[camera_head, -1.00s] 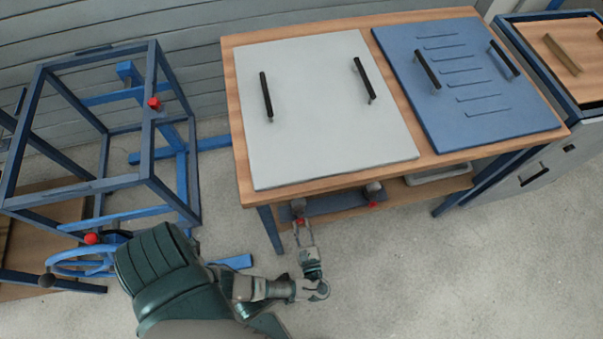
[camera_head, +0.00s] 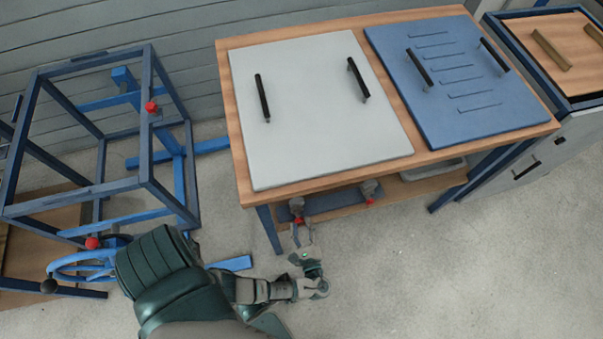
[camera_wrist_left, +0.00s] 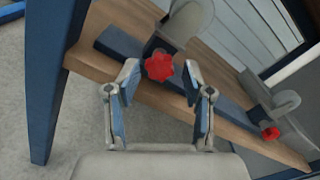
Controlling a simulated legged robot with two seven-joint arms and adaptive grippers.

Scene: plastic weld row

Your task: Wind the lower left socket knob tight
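A red star-shaped knob (camera_wrist_left: 159,67) sits on the left of two grey sockets on the low shelf under the table, and it also shows in the head view (camera_head: 298,220). My left gripper (camera_wrist_left: 161,76) is open, with one fingertip on either side of this knob and visible gaps between. In the head view my left gripper (camera_head: 301,234) points up at the shelf from below. A second red knob (camera_wrist_left: 270,133) is on the right socket, also in the head view (camera_head: 370,202). My right gripper is in neither view.
The wooden table (camera_head: 330,187) carries a light grey panel (camera_head: 320,120) and a blue panel (camera_head: 450,105), each with black handles. Its dark blue leg (camera_wrist_left: 52,85) stands left of my gripper. A blue frame (camera_head: 150,180) with red knobs is at left. Floor at lower right is clear.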

